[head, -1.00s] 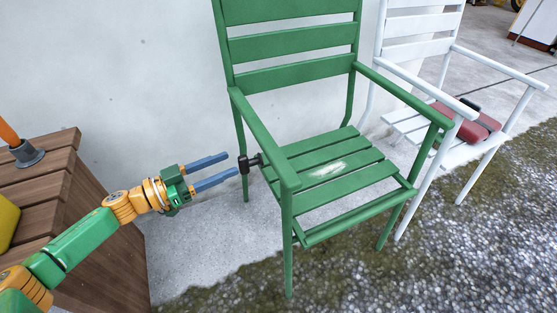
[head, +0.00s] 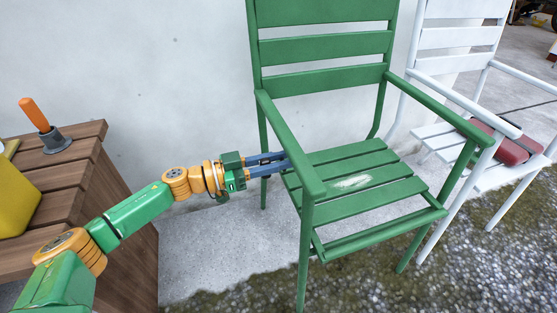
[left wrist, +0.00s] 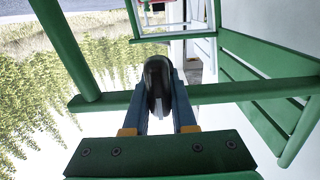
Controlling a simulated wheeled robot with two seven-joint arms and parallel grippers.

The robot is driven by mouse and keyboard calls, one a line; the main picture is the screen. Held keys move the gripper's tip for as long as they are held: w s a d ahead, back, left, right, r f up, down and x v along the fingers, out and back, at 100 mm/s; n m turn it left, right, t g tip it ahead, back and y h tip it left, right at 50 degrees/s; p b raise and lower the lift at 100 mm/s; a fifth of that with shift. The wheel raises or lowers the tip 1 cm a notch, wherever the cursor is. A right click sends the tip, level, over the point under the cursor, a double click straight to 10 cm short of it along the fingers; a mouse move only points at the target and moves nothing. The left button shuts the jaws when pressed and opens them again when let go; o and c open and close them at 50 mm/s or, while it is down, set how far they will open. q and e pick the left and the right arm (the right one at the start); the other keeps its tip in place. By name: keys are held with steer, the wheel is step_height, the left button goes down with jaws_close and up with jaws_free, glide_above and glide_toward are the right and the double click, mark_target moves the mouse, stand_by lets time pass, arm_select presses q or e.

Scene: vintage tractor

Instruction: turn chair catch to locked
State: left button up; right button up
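The green chair (head: 345,185) stands against the wall, with slatted seat and back. Its catch, black in the earlier head view, is hidden behind my left fingers in the head view now. In the left wrist view the dark, rounded catch handle (left wrist: 157,88) lies between the two blue fingers. My left gripper (head: 284,163) reaches the chair's left side under the armrest. Its fingers (left wrist: 159,92) lie close against both sides of the handle and look shut on it. Whether the catch is locked cannot be read. My right gripper is not in view.
A wooden bench or table (head: 60,185) at left holds an orange-handled tool (head: 34,115) and a yellow object (head: 18,205). A white chair (head: 460,135) with a red item (head: 515,148) stands at right. The green armrest (head: 290,145) is close to my fingers.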

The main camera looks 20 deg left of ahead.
arm_select(q)
jaws_close()
